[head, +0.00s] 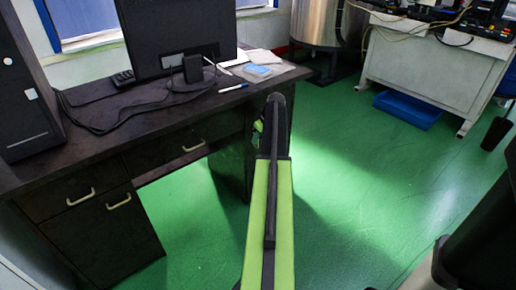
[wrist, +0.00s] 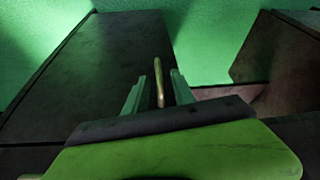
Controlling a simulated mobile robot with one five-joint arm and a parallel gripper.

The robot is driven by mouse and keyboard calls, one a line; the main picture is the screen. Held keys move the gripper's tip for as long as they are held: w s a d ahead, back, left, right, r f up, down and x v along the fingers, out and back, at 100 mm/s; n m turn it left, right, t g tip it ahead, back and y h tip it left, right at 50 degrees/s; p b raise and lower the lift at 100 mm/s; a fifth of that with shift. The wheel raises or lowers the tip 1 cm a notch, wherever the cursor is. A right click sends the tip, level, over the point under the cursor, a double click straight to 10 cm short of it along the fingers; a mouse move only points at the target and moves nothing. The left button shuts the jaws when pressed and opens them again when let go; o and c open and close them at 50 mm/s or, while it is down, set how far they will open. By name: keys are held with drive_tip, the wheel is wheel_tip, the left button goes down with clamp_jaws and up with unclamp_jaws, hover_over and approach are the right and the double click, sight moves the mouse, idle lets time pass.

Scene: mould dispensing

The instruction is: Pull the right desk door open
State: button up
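In the wrist view a dark desk door panel (wrist: 85,65) fills the left and middle, with green floor beyond it. A pale gold bar handle (wrist: 159,68) stands near its right edge. My gripper (wrist: 159,84) is open, with one green finger on each side of the handle and a gap visible to both. The handle's lower end is hidden behind the gripper body. In the head view my arm reaches to the right end of the dark desk (head: 150,112); it hides the handle and most of the gripper there.
A monitor (head: 180,35), a computer tower (head: 25,90) and papers stand on the desk. A drawer handle (head: 194,146) shows left of my arm. Green floor (head: 370,190) is open to the right. A blue bin (head: 408,109) lies under a white bench (head: 435,65).

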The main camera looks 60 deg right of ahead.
drive_tip(key=shift+w+f, duration=0.15)
drive_tip(key=shift+f, duration=0.3)
drive_tip(key=shift+r, duration=0.15)
drive_tip(key=shift+c, duration=0.3)
clamp_jaws()
drive_tip(key=shift+a, duration=0.15)
idle(0.6)
